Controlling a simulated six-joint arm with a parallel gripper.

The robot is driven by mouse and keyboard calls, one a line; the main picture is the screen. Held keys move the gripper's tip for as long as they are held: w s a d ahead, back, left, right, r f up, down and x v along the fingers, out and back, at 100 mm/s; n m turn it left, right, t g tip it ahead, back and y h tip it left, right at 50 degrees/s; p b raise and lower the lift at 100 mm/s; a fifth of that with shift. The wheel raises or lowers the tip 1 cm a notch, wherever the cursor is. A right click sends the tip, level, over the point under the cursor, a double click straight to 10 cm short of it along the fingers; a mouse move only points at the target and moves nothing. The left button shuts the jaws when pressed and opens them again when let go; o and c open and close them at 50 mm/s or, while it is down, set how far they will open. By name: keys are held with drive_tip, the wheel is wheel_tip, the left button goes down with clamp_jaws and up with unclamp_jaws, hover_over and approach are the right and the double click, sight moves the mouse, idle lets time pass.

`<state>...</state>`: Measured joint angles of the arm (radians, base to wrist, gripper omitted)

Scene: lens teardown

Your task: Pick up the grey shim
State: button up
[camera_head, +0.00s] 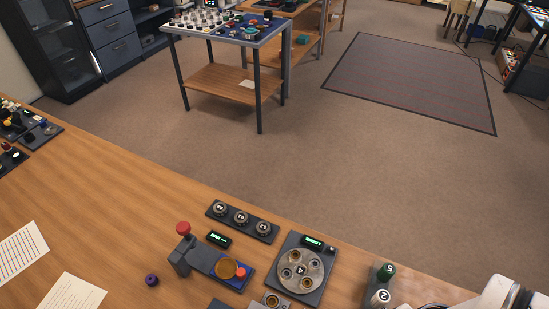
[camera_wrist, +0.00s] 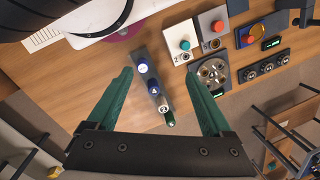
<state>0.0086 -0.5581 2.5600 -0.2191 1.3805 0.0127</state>
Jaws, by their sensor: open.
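I cannot pick out a grey shim with certainty in either view. A round grey disc with several holes (camera_head: 299,270) sits on a dark square plate, and this disc also shows in the wrist view (camera_wrist: 212,76). My gripper (camera_wrist: 160,72) is open and empty in the wrist view, its two green fingers well apart. A dark rack (camera_wrist: 152,86) with blue, white and green numbered caps shows between them, and I cannot tell its distance.
A dark strip with three numbered round parts (camera_head: 242,222) and a red-knobbed device (camera_head: 183,229) stand on the wooden desk (camera_head: 110,215). Teal (camera_wrist: 185,45) and red (camera_wrist: 217,26) buttons sit on plates near my right finger. The desk's left middle is mostly clear.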

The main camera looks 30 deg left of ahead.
drive_tip(key=w+a+r+n, duration=0.3)
drive_tip(key=w+a+n, duration=0.15)
drive_tip(key=w, duration=0.45)
drive_tip(key=n, duration=1.5)
hover_over(241, 216)
drive_tip(key=d, duration=0.1)
wheel_tip(241, 216, down, 9)
drive_tip(key=shift+t+h, duration=0.3)
drive_tip(key=shift+t, duration=0.1)
drive_tip(key=f, duration=1.5)
drive_tip(key=shift+s+a, duration=0.15)
drive_tip(key=shift+a, duration=0.25)
drive_tip(key=shift+r+m, duration=0.1)
drive_tip(key=shift+m, duration=0.15)
clamp_jaws()
